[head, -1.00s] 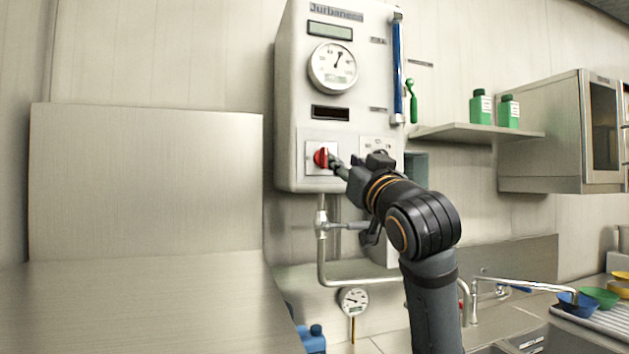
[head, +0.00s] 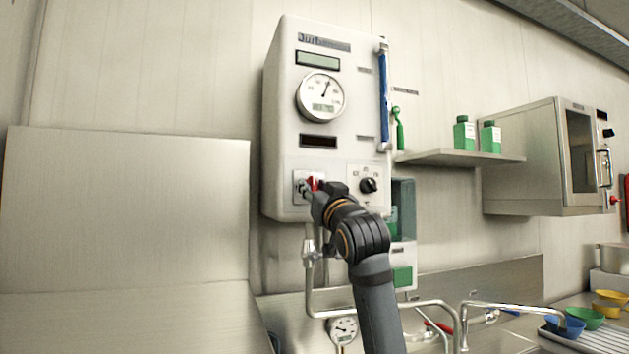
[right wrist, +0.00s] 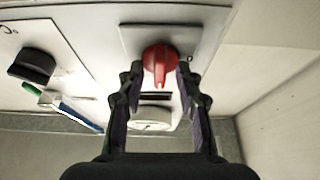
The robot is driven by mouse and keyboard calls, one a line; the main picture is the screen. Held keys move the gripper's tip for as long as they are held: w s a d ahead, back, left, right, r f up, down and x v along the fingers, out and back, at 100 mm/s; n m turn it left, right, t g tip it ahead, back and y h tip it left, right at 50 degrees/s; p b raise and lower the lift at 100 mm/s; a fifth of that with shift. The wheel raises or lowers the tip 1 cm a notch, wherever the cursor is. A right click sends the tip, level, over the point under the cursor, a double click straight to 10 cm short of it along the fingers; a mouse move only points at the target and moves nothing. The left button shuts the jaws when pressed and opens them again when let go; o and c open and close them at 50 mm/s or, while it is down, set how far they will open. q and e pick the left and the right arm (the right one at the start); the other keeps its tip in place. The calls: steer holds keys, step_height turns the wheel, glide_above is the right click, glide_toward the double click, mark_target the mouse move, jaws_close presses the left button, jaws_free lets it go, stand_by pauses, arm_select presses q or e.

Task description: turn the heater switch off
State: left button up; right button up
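The heater switch, a red rotary knob (head: 314,182) on a pale plate, sits low on the left of the white wall-mounted control box (head: 281,120). In the right wrist view the red knob (right wrist: 158,62) shows between my fingertips, its ridge pointing toward the bottom of the picture. My right gripper (head: 308,190) is at the switch and partly hides it in the head view. In the right wrist view the right gripper (right wrist: 159,75) is open, one finger on each side of the knob with narrow gaps. My left gripper is not in view.
A black knob (head: 369,185) sits right of the switch; a round gauge (head: 321,95) is above. Pipes (head: 310,270) run below the box. A shelf (head: 455,157) with green-labelled bottles and a wall cabinet (head: 525,160) are to the right.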

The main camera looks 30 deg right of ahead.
steer(key=shift+w, duration=0.1)
jaws_close()
steer(key=shift+n, duration=0.4)
steer(key=n+y+p, duration=0.2)
steer(key=n, duration=0.1)
steer(key=n+y+p, duration=0.1)
steer(key=n, duration=0.1)
steer(key=shift+d+r, duration=0.1)
steer(key=shift+r, duration=0.15)
steer(key=n+g+y+p, duration=0.1)
steer(key=n+p, duration=0.3)
steer(key=n+g+y+p, duration=0.1)
steer(key=n+y+p, duration=0.1)
steer(key=n+p, duration=0.3)
steer(key=n+g+y+p, duration=0.1)
steer(key=n+y+p, duration=0.1)
steer(key=n+p, duration=0.2)
steer(key=shift+n, duration=0.6)
steer(key=shift+f+n+g+p, duration=0.2)
steer(key=shift+n+g+p, duration=0.3)
steer(key=shift+n+p, duration=0.95)
